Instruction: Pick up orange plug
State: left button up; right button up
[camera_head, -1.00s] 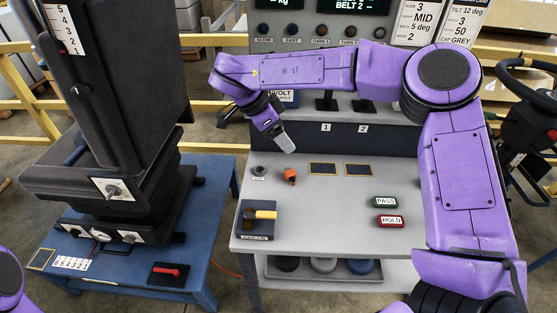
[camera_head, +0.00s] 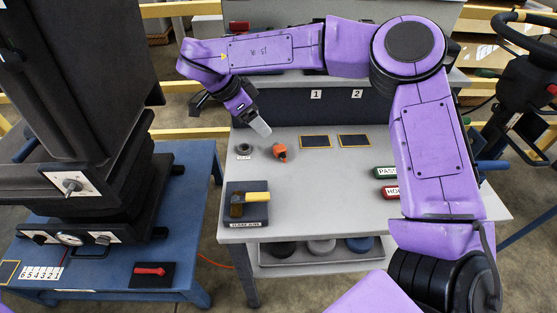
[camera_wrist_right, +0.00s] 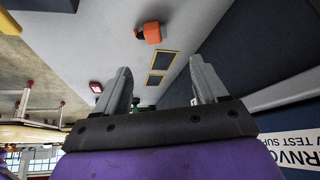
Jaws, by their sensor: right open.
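The orange plug (camera_head: 280,152) lies on the grey trolley top, near its back left part. In the right wrist view the orange plug (camera_wrist_right: 152,33) shows beyond the fingers, with a dark end at its left. My right gripper (camera_head: 261,128) is above the trolley top, to the upper left of the plug in the head view, and not touching it. In the right wrist view its two fingers (camera_wrist_right: 163,84) stand apart with nothing between them. My left gripper is not in view.
A round dark socket (camera_head: 244,149) sits left of the plug. A block with a yellow handle (camera_head: 250,198) is nearer the front. Two dark framed pads (camera_head: 335,141) lie to the right, before the green PASS (camera_head: 386,172) and red HOLD buttons. A blue table (camera_head: 190,200) stands left.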

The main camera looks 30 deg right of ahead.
aim_at(278, 147)
jog(key=x, duration=0.8)
jog(key=b+x, duration=0.1)
jog(key=x, duration=0.2)
jog(key=shift+s+a+f, duration=0.2)
jog(key=shift+s+f, duration=0.1)
jog(key=shift+f, duration=0.25)
jog(key=c, duration=1.2)
